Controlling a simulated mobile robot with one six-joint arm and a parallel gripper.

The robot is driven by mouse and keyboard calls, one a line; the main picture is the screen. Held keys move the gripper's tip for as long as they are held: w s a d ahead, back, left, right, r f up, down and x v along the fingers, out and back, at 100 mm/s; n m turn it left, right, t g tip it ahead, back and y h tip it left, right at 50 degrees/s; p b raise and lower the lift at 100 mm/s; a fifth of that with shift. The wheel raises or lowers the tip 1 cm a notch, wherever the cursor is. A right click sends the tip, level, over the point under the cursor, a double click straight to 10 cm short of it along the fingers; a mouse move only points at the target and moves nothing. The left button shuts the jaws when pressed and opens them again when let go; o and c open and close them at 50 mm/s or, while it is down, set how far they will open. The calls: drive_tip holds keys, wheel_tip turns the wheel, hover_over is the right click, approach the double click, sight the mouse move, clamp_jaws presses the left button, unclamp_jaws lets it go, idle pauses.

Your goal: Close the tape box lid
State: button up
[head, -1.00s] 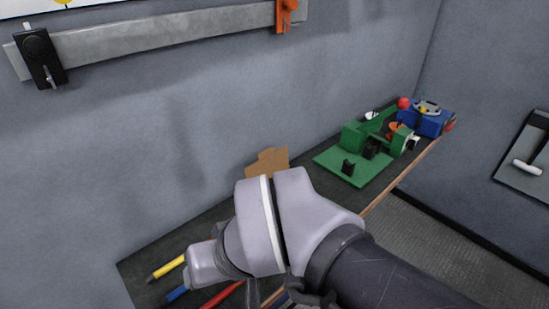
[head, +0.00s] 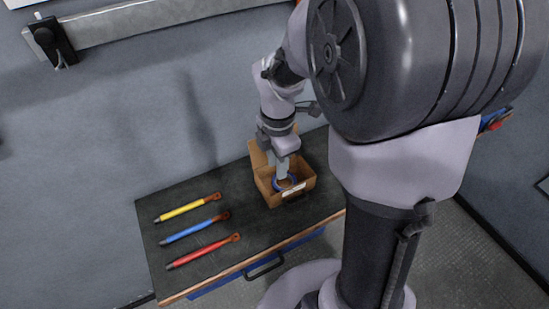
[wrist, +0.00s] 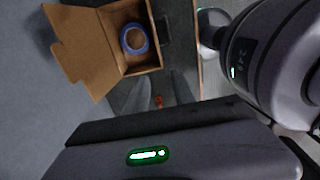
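The cardboard tape box (head: 272,194) stands on the dark bench, its top open, with a blue-rimmed tape roll (head: 289,184) inside. Its lid flap (head: 257,155) stands up at the back, and in the wrist view the lid (wrist: 73,50) is folded out to the left of the box (wrist: 150,69). The tape roll also shows in the wrist view (wrist: 147,42). My gripper (head: 282,170) points down over the box, partly in front of the opening. In the wrist view its fingers (wrist: 158,88) look apart with nothing between them. Contact with the box cannot be made out.
Yellow (head: 180,211), blue (head: 188,232) and red (head: 198,252) rods with orange-brown ends lie on the bench left of the box. A grey wall (head: 120,130) stands behind. A drawer handle (head: 265,267) is below the front edge. The bench between rods and box is clear.

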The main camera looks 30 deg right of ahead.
sight(277, 204)
wheel_tip(277, 204, down, 17)
drive_tip(key=b, duration=0.6)
drive_tip(key=shift+f, duration=0.2)
clamp_jaws()
idle(1.1)
